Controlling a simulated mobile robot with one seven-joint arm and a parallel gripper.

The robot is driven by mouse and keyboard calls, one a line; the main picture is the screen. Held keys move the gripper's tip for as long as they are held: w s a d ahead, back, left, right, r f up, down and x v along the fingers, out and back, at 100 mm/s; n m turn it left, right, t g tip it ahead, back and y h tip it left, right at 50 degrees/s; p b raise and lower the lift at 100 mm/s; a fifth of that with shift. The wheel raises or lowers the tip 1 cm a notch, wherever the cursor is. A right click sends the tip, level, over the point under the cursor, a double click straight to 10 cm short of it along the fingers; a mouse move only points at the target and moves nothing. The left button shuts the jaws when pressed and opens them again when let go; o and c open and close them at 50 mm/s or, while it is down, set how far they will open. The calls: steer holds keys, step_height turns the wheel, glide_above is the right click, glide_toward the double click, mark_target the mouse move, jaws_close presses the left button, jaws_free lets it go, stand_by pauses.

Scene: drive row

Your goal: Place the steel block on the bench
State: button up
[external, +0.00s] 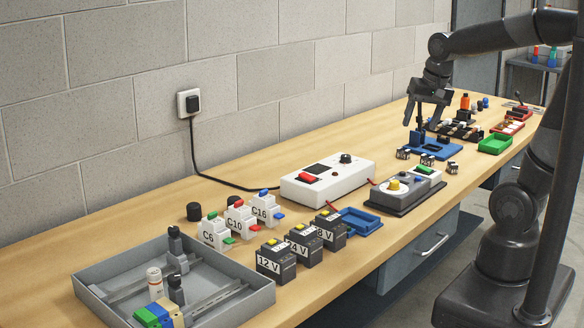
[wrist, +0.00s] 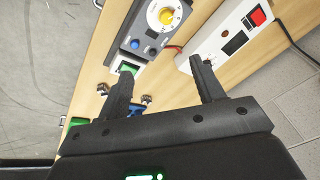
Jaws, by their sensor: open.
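My gripper (external: 424,122) is open above the far half of the bench (external: 330,150), over a blue fixture (external: 436,150). In the wrist view its two fingers (wrist: 160,70) are spread with nothing held between them. Several small dark labelled cubes stand on the bench just in front of the fixture, among them a left one (external: 403,153) and a right one (external: 452,167). Two such cubes show in the wrist view, one left of the fingers (wrist: 102,88) and one beside the left finger (wrist: 146,99). I cannot tell which thing is the steel block.
A white power box (external: 328,180) and a grey tester with a yellow knob (external: 402,190) stand mid-bench. Nearer are battery blocks (external: 275,262), white breakers (external: 240,217) and a grey tray (external: 240,285). A green tray (external: 495,144) lies beyond. Bare wood shows along the wall.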

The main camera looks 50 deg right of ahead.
steer(key=s+a+r+n+t, duration=0.1)
steer(key=s+a+n+t, duration=0.1)
steer(key=s+a+n, duration=0.5)
steer(key=shift+s+a+n, duration=0.4)
steer(key=shift+a+n, duration=0.1)
steer(key=shift+a, duration=0.05)
